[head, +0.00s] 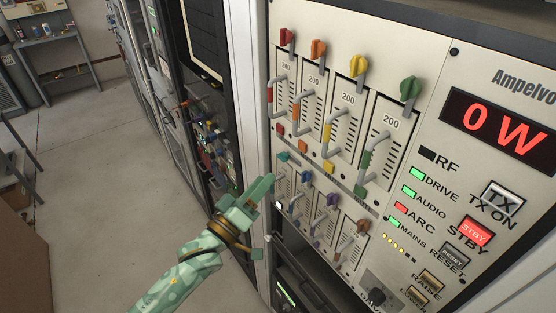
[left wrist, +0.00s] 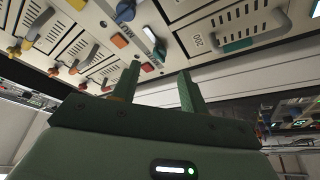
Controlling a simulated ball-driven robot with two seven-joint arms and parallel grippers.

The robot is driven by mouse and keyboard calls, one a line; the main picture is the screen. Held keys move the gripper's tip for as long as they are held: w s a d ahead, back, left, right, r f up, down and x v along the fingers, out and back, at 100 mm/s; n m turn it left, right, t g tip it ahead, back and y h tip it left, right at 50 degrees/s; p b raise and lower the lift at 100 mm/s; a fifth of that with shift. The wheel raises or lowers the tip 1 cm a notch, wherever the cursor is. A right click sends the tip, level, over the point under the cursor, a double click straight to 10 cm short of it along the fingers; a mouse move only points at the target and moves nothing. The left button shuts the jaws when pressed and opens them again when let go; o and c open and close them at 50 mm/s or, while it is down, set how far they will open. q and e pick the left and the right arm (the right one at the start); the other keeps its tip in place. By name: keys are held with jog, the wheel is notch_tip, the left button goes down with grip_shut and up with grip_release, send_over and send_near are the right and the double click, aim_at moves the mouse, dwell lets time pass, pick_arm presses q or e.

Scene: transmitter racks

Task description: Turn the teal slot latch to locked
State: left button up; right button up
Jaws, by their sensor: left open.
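The teal slot latch (head: 283,157) is a small knob at the left end of the lower row of slots on the cream rack. Its exact angle is too small to read. My left gripper (head: 262,192) is open and empty, just below and left of the teal latch in the head view, apart from it by a small gap. In the left wrist view its two fingers (left wrist: 157,82) stand apart with nothing between them, pointing toward the rack face. My right gripper is not in view.
Blue (head: 306,176), purple (head: 332,199) and orange-brown (head: 363,226) latches follow along the lower row. Above are red (head: 287,37), orange (head: 318,48), yellow (head: 358,65) and green (head: 410,88) latches with protruding handles. Open floor (head: 95,150) lies to the left.

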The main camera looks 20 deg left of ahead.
aim_at(288, 160)
pick_arm(q)
jog(key=x, duration=0.6)
jog(key=shift+w, duration=0.4)
jog(key=shift+d+r, duration=0.1)
